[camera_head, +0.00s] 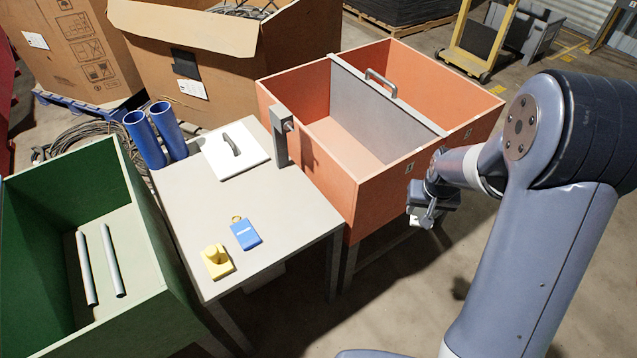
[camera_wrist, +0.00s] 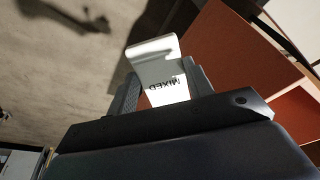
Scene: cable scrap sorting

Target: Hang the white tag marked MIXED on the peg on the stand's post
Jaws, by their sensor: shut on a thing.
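The white tag marked MIXED (camera_wrist: 158,65) is between the fingers of my gripper (camera_wrist: 160,90) in the wrist view, its lettering upside down. In the head view my gripper (camera_head: 425,212) hangs in front of the orange bin's near right wall, with a small white bit of the tag (camera_head: 414,220) showing below it. My gripper is shut on the tag. The stand's grey post (camera_head: 280,140) rises at the table's back right corner, beside the orange bin. A short peg (camera_head: 288,126) sticks out near its top, facing right. My gripper is well to the right of the post.
The orange bin (camera_head: 350,200) with a grey divider (camera_head: 375,90) lies between post and gripper. A green bin (camera_head: 150,215) stands left.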

